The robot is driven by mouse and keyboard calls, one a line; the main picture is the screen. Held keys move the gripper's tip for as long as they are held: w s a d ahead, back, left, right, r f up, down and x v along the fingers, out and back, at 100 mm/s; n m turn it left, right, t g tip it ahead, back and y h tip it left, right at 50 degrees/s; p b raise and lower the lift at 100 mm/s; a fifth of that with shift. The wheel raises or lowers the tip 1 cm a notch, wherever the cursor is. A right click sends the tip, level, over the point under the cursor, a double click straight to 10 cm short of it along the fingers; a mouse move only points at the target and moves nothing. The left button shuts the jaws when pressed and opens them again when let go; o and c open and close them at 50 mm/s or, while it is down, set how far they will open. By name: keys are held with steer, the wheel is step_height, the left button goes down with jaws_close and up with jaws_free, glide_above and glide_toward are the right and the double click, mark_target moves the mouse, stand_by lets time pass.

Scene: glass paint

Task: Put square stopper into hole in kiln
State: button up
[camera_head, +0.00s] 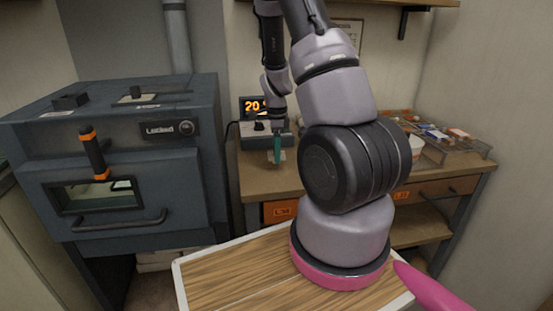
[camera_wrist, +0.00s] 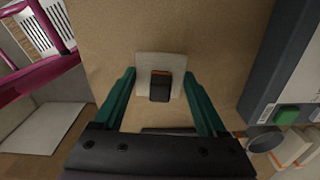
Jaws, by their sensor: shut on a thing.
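In the head view my gripper (camera_head: 277,150) is over the workbench, in front of the small display device, and the pale stopper shows only as a small patch at the fingertips. The kiln (camera_head: 120,165) is the dark blue-grey box at the left. Two dark fittings are on its top; I cannot make out an open hole.
The workbench (camera_head: 262,182) carries a device with an orange display (camera_head: 252,106) and, at the right, trays of small items (camera_head: 455,142) and a white cup (camera_head: 416,145). The kiln has a handled door with a window (camera_head: 95,195). A pipe rises behind it.

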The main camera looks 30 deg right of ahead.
step_height(320, 180, up, 10)
steer(key=shift+r, duration=0.1)
stand_by(0.5)
